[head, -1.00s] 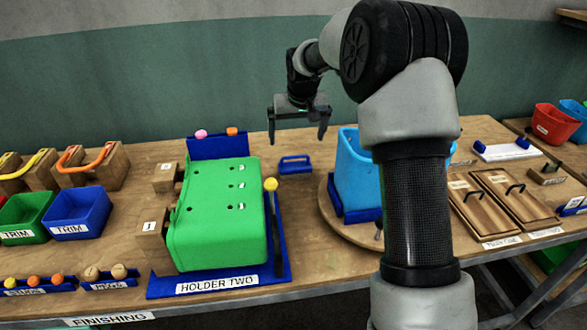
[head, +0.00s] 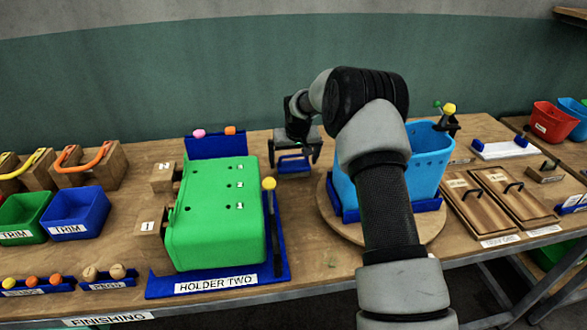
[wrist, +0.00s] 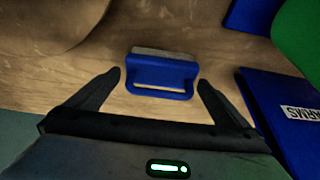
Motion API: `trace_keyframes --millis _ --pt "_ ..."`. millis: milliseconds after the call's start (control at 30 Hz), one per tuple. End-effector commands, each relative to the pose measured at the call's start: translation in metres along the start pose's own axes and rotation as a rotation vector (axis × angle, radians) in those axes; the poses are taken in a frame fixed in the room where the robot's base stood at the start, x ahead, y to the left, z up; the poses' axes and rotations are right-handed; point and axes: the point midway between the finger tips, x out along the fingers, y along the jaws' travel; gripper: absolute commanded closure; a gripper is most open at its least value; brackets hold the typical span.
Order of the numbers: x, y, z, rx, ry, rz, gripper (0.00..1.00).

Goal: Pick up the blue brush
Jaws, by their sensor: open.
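The blue brush (head: 293,164) lies on the wooden table between the green box and the light blue bin. In the wrist view the brush (wrist: 161,75) shows a blue frame handle with a slot and a greyish strip along its far side. My gripper (head: 294,160) is open above the brush in the head view. In the wrist view the two fingers of my gripper (wrist: 158,80) are spread wide, one on each side of the brush's near edge. Nothing is between them but the brush's handle side, and I see no contact.
The green box (head: 215,215) sits in a blue holder marked HOLDER TWO to the left. The light blue bin (head: 427,160) stands on a round wooden board (head: 420,230) to the right. In the wrist view, a blue panel (wrist: 275,110) lies right of my right finger.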

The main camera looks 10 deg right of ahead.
Motion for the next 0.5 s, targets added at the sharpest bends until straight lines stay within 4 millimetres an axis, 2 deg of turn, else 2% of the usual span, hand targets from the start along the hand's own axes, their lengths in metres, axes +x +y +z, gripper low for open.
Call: trace_keyframes --millis 267,367,500 --pt "0.0046 -0.0003 -0.0003 0.0 0.001 0.0 0.0" --pt "0.0045 -0.0003 -0.0003 0.0 0.001 0.0 0.14" --pt "0.0044 -0.0003 -0.0002 0.0 0.001 0.0 0.37"
